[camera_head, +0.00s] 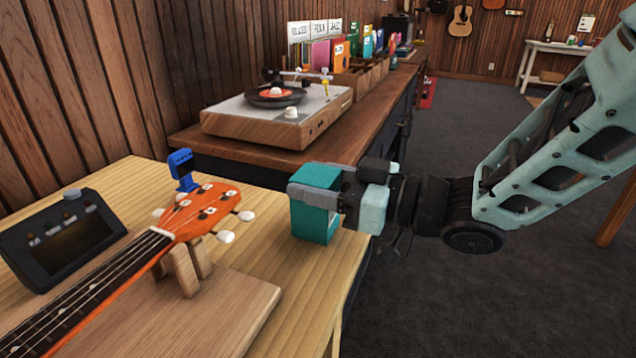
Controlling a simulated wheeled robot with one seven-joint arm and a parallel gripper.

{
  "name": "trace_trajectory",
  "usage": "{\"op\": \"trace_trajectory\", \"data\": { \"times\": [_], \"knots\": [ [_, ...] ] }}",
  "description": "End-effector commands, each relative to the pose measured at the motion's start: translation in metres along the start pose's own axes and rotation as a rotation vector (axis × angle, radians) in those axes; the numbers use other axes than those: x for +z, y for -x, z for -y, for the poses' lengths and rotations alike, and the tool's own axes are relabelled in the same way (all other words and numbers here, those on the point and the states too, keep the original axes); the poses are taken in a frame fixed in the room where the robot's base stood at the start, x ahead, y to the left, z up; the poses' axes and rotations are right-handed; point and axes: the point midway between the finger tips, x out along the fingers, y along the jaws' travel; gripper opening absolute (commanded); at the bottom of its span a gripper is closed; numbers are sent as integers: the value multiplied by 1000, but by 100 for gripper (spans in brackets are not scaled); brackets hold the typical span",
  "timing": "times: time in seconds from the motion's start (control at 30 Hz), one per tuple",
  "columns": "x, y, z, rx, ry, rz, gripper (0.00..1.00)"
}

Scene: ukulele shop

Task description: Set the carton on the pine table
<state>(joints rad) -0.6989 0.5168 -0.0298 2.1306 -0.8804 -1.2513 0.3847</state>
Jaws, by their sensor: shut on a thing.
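A teal carton (313,222) is at the right edge of the pine table (262,205). My gripper (318,194) reaches in from the right and is shut on the carton, its fingers across the upper part. The carton looks upright. Its lower end appears at the tabletop, but I cannot tell whether it touches the wood or hangs just above it. Part of its right side is hidden by my gripper.
An orange ukulele (190,214) rests on a wooden neck support (188,268) left of the carton. A blue clip-on tuner (183,170) and a black pedal-like box (62,238) are nearby. A turntable (278,110) stands on the counter behind. Bare tabletop lies between ukulele and carton.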

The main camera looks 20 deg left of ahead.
Motion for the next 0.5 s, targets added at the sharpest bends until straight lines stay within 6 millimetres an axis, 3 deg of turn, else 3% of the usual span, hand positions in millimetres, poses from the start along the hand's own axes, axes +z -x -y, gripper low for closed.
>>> {"op": "trace_trajectory", "data": {
  "times": [0.23, 0.27, 0.3, 0.33, 0.5],
  "knots": [
    [2, 0, 0, 1, 0, 0, 28],
    [2, 0, 0, 1, 0, 0, 58],
    [1, 0, 0, 1, 0, 0, 69],
    [1, 0, 0, 1, 0, 0, 74],
    [1, 0, 0, 1, 0, 0, 74]
  ]
}}
